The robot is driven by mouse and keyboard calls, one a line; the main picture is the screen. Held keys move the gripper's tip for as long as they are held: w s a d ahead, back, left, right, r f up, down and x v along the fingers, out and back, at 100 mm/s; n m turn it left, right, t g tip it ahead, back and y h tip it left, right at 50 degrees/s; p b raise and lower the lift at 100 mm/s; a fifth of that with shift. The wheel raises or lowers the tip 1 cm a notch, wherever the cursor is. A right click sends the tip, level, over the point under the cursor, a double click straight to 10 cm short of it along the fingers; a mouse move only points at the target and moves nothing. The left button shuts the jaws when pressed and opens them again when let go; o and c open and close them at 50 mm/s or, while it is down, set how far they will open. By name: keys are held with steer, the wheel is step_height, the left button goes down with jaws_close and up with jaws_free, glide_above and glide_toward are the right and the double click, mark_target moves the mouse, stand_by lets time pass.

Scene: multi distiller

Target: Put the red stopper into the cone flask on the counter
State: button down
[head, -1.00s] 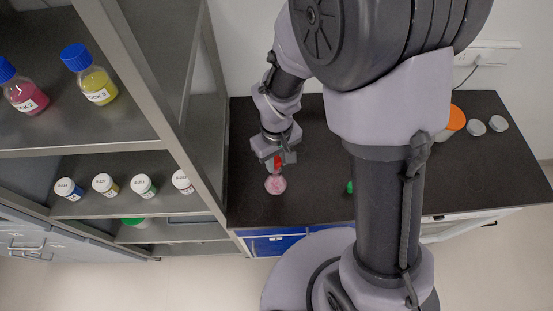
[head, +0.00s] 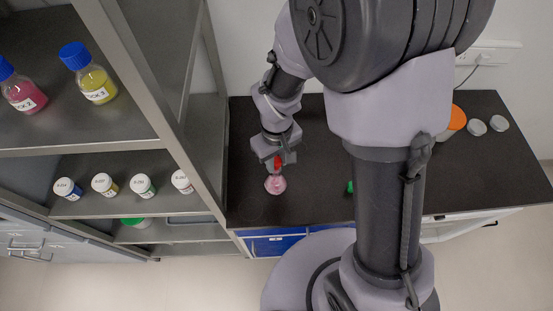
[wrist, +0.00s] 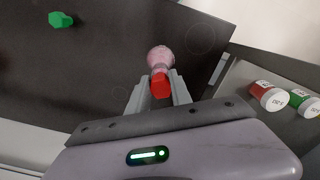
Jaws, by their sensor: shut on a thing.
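The cone flask (head: 275,184) with pink contents stands on the dark counter, near its front left part. My gripper (head: 279,163) is just above and behind it, shut on the red stopper (head: 277,161). In the wrist view the red stopper (wrist: 160,86) sits between my two fingers (wrist: 160,95). The flask (wrist: 160,57) shows just beyond it, its neck lined up with the stopper. The fingers and stopper partly cover the flask's mouth, so I cannot tell whether the stopper touches it.
A green stopper (wrist: 61,19) lies on the counter (head: 315,205), to the flask's right in the head view. A metal shelf (head: 110,203) with several white-capped bottles stands close on the left. An orange lid (head: 457,118) and grey discs lie far right.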

steer(key=shift+f+b, duration=0.85)
steer(key=shift+f, duration=0.1)
steer(key=c, duration=1.1)
jaws_free()
steer(key=shift+r, duration=0.1)
step_height(320, 180, up, 17)
steer(key=p, duration=0.5)
steer(key=shift+r, duration=0.2)
steer(key=shift+f, duration=0.1)
steer(key=s+d+f+m+t+b, duration=0.1)
steer(key=s+d+m+t+b, duration=0.1)
steer(key=b, duration=0.3)
steer(key=s+d+f+m+t+y+b, duration=0.1)
steer(key=s+d+m+t+b, duration=0.1)
steer(key=s+m+b, duration=0.2)
steer(key=s+d+f+m+t+y+b, duration=0.1)
steer(key=s+d+m+b, duration=0.1)
steer(key=s+b, duration=0.3)
steer(key=shift+d+m+t+b, duration=0.25)
steer(key=shift+m+t+b, duration=0.15)
steer(key=shift+m+b, duration=0.4)
